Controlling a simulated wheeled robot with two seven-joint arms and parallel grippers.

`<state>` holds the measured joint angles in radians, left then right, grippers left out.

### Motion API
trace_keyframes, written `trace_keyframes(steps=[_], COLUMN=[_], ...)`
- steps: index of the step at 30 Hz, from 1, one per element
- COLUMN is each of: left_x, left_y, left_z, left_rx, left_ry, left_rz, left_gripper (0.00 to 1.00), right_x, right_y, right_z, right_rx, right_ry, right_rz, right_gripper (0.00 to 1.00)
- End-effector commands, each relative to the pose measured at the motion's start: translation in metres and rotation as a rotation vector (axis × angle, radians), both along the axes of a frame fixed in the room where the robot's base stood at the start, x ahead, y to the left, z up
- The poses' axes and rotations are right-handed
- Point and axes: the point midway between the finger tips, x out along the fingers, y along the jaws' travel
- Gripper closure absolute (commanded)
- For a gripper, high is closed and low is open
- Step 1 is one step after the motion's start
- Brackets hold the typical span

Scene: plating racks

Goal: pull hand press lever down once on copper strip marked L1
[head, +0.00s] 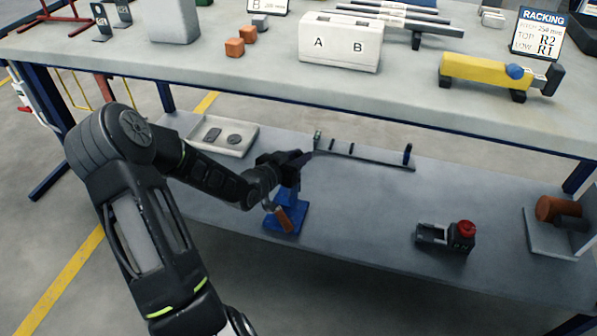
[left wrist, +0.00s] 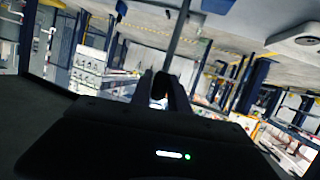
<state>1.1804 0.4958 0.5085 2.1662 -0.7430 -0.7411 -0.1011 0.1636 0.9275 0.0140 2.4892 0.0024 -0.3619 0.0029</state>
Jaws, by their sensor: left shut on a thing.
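The blue hand press (head: 289,215) stands on the lower shelf, partly hidden behind my left gripper and wrist. A copper-brown piece (head: 283,218) is tilted at the front of the press; I cannot read any L1 mark on it or tell if it is the strip. My left gripper (head: 300,158) is at the top of the press, shut on what appears to be its lever, mostly hidden by the fingers. In the left wrist view the fingers (left wrist: 164,90) are close together, with a thin grey bar (left wrist: 179,38) beyond them. My right gripper is not in view.
A dark bar with upright pegs (head: 370,159) lies right of my gripper. A grey tray (head: 246,148) is at left, a red-button box (head: 462,236) at right. The front middle shelf (head: 350,225) is clear.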

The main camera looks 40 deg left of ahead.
Motion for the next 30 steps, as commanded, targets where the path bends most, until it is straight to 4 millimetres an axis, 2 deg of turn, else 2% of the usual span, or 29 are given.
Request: trace_keyframes(steps=[4,11,24,30], left_x=[0.000,-0.003,-0.027,-0.029], left_y=[0.000,-0.001,-0.010,-0.011], left_z=[0.000,0.000,-0.004,-0.004], left_rx=[0.000,0.000,-0.002,-0.002], left_ry=[0.000,0.000,0.003,0.003], left_rz=[0.000,0.000,-0.001,-0.001], left_gripper=[1.00,1.00,1.00,1.00], right_x=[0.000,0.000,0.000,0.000], right_y=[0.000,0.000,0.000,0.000], right_z=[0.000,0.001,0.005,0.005], right_rx=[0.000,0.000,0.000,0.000], right_ry=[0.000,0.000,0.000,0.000], right_rz=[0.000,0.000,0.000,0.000], right_gripper=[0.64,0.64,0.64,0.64])
